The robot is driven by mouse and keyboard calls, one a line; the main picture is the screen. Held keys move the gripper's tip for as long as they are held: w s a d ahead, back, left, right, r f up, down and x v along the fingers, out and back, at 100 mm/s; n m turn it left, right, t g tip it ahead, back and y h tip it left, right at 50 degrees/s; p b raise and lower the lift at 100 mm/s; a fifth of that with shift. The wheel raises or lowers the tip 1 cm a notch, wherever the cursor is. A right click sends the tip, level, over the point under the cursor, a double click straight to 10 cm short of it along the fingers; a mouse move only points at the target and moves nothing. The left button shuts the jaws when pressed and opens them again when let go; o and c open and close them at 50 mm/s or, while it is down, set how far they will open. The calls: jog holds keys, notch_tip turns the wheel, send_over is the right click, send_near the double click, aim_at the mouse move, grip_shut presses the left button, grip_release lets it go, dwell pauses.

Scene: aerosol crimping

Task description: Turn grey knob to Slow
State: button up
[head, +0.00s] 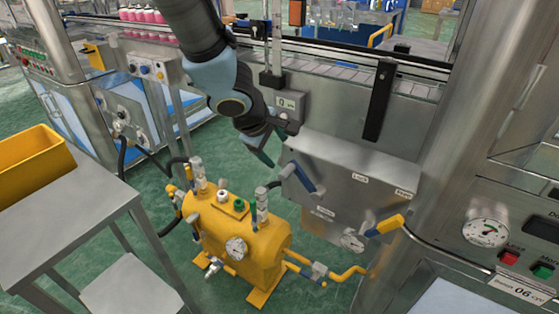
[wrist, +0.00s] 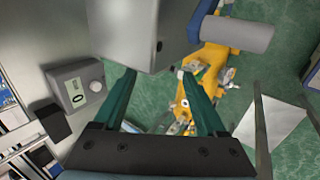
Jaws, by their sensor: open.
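A small grey control box (head: 287,103) with a display reading 0 is mounted on the conveyor's side, just beyond my gripper. In the wrist view the box (wrist: 72,92) is at the left, with a round light-grey knob (wrist: 96,86) on its face. I cannot read any Slow mark. My gripper (head: 277,146) is open and empty, pointing down in front of the conveyor. In the wrist view its dark green fingers (wrist: 157,77) are spread, with the knob left of and apart from the left finger. My arm and gripper partly hide the box in the head view.
A metal box (head: 345,185) with a blue-handled lever and a Lock label stands close beside my gripper. A yellow tank (head: 235,240) with valves sits below on the green floor. A switch panel (head: 150,70) is at the left. A steel table (head: 70,205) stands at the front left.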

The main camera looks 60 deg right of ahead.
jog(key=x, duration=0.5)
jog(key=shift+d+f, duration=0.2)
jog(key=shift+f, duration=0.05)
jog(key=shift+c, duration=0.2)
grip_shut()
